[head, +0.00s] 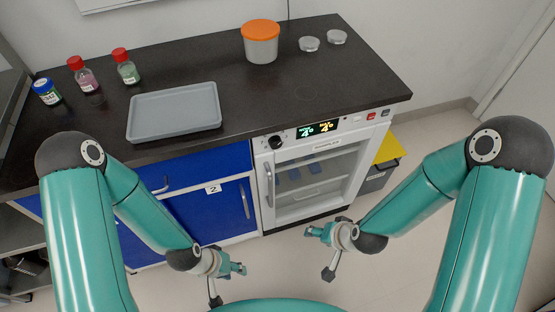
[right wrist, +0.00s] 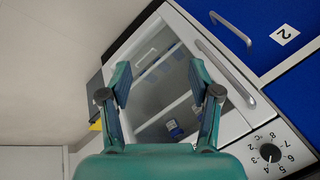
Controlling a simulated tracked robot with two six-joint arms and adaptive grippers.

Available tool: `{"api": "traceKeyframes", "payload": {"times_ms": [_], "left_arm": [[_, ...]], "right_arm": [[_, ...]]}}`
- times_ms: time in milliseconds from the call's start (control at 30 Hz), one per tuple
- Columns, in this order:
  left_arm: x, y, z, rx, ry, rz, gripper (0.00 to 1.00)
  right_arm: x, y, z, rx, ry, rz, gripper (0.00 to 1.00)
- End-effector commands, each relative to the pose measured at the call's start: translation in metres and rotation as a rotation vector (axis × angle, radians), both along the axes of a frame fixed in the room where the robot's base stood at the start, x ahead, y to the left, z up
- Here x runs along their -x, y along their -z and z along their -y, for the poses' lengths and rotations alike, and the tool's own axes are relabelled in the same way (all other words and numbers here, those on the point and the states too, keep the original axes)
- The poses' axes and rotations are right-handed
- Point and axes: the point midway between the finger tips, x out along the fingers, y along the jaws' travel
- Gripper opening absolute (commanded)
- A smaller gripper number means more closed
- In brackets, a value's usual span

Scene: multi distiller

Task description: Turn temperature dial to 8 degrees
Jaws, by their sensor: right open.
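The temperature dial (head: 275,142) is a black round knob on the white front panel of the small glass-door fridge (head: 270,208). In the right wrist view the dial (right wrist: 270,153) shows at the lower right with a number scale around it; its exact setting is hard to read. The lit display (head: 318,129) beside it shows two readings that look like 4 degrees. My right gripper (head: 318,231) is open and empty, in front of the fridge and below the dial. It also shows in the right wrist view (right wrist: 160,72). My left gripper (head: 236,268) hangs low, left of the fridge, apart from the dial.
Blue cabinets (head: 220,208) with handles adjoin the fridge on the left. The fridge door has a vertical handle (head: 268,184). On the dark counter are a grey tray (head: 175,112), an orange-lidded tub (head: 261,45), small bottles and round dishes. A yellow-lidded bin (head: 389,149) stands at right.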

Motion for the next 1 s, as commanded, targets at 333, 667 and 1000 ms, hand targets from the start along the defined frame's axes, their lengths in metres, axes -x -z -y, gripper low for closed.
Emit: {"api": "traceKeyframes", "payload": {"times_ms": [333,667,1000], "left_arm": [[0.000,0.161,0.000,0.000,0.000,0.000,0.40],[0.000,0.280,0.000,0.000,0.000,0.000,0.40],[0.000,0.326,0.000,0.000,0.000,0.000,0.40]], "right_arm": [[-0.085,-0.019,-0.038,-0.216,0.317,0.421,0.63],[-0.078,-0.079,-0.065,-0.660,0.552,0.687,0.63],[-0.050,-0.113,-0.063,-0.949,0.650,0.747,0.63]]}}
